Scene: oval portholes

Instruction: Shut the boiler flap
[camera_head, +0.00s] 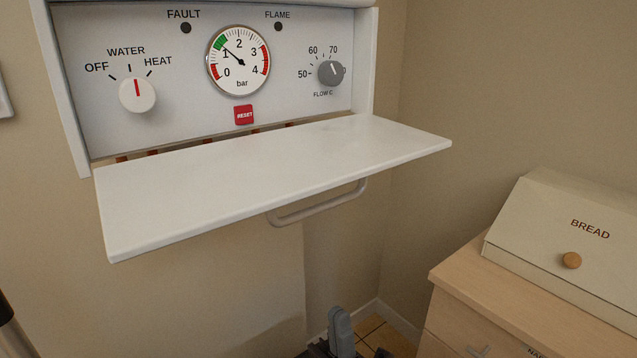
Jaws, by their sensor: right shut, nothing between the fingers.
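The white boiler flap (270,178) is open. It is hinged along the bottom of the boiler front and sticks out nearly level. Its grey bar handle (318,207) hangs from the underside near the front edge. The boiler's control panel (180,75) is exposed above it. My right gripper (340,320) is at the bottom of the view, well below the flap and its handle and apart from both. Its grey fingers point up and are shut with nothing between them. The lower part of the gripper is cut off by the frame. My left gripper is not in view.
A cream bread box (560,245) stands on a wooden cabinet (470,285) at the right, near my right gripper. A wall corner lies behind them. Copper pipes (152,153) show behind the flap's hinge edge. The space under the flap looks clear.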

